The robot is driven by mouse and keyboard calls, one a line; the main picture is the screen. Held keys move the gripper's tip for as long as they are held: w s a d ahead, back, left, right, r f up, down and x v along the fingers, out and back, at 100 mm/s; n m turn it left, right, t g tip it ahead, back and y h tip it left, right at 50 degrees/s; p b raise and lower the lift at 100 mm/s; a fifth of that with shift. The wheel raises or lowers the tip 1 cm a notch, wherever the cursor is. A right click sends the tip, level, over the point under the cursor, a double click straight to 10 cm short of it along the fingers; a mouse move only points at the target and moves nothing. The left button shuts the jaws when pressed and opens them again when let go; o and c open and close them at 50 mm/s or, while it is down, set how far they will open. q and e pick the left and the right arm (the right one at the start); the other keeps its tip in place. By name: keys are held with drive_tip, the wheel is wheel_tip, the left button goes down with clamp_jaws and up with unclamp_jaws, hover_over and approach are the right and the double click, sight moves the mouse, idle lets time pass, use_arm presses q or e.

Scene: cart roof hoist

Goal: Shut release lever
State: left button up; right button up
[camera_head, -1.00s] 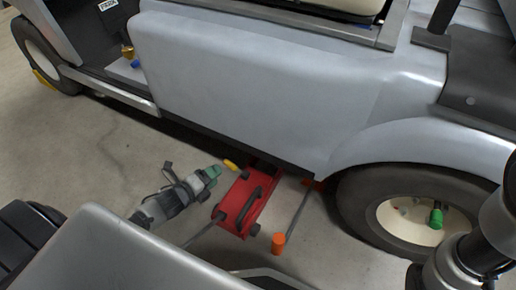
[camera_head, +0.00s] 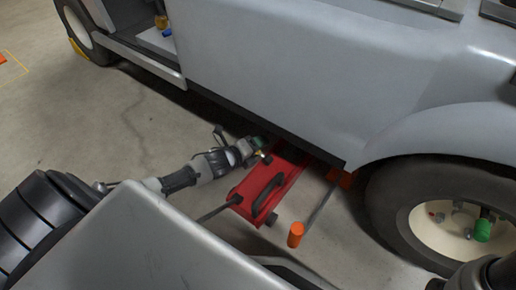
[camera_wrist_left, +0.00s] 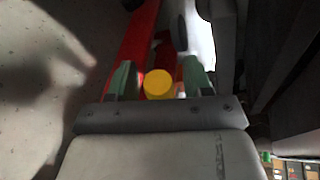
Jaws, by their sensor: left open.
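The red floor jack (camera_head: 245,204) lies on the floor, partly under the grey cart body. The release lever appears to be the small yellow-ended part (camera_head: 258,153) at the jack's far left side, mostly hidden by my left gripper (camera_head: 259,146) in the head view. In the left wrist view, its round yellow end (camera_wrist_left: 158,84) sits between the green fingertips of the open left gripper (camera_wrist_left: 159,78). I cannot tell whether either finger touches it. The red jack body (camera_wrist_left: 137,42) shows just beyond the fingers.
The grey cart side (camera_head: 270,70) hangs low over the jack. A rod with an orange end (camera_head: 296,234) lies right of the jack. The cart wheel (camera_head: 400,215) with a green piece (camera_head: 483,230) stands at right. The floor (camera_head: 115,120) at left is clear.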

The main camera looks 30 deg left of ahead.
use_arm(q)
drive_tip(key=shift+c, duration=0.2)
clamp_jaws()
